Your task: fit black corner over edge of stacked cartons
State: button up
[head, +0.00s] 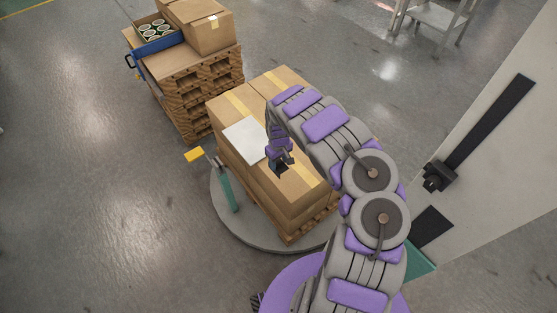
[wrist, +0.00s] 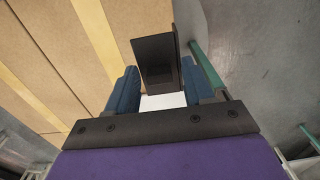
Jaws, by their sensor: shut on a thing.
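The stacked cartons (head: 300,185) stand on a wooden pallet on a round grey turntable, with yellow tape across their tops. In the head view my gripper (head: 279,160) is over the near left part of the top carton. In the wrist view my gripper (wrist: 165,92) is shut on the black corner (wrist: 155,60), a dark angled piece between its blue finger pads. The carton top (wrist: 85,50) lies to the left of the corner, and grey floor shows to the right. I cannot tell whether the corner touches the carton.
A white sheet (head: 245,139) lies on the carton top beside my gripper. A second loaded pallet (head: 195,95) is behind left. A grey wall-like machine (head: 480,150) rises at right.

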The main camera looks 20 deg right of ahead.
jog(key=shift+a+f, duration=0.1)
jog(key=shift+f, duration=0.3)
jog(key=a+f+b, duration=0.2)
jog(key=b, duration=0.1)
jog(key=shift+f, duration=0.1)
jog(key=shift+d+f+b, duration=0.2)
jog(key=shift+f+b, duration=0.4)
jog(key=shift+b, duration=0.05)
jog(key=shift+d+f+b, duration=0.15)
jog(key=shift+f+b, duration=0.4)
jog(key=shift+b, duration=0.05)
jog(key=shift+d+f, duration=0.25)
jog(key=shift+d, duration=0.3)
jog(key=shift+a+r, duration=0.1)
jog(key=shift+a, duration=0.7)
jog(key=shift+d, duration=0.95)
jog(key=shift+a, duration=0.45)
jog(key=shift+s+d+p, duration=0.1)
jog(key=shift+d+p, duration=0.15)
jog(key=shift+p, duration=0.2)
jog(key=shift+a, duration=0.3)
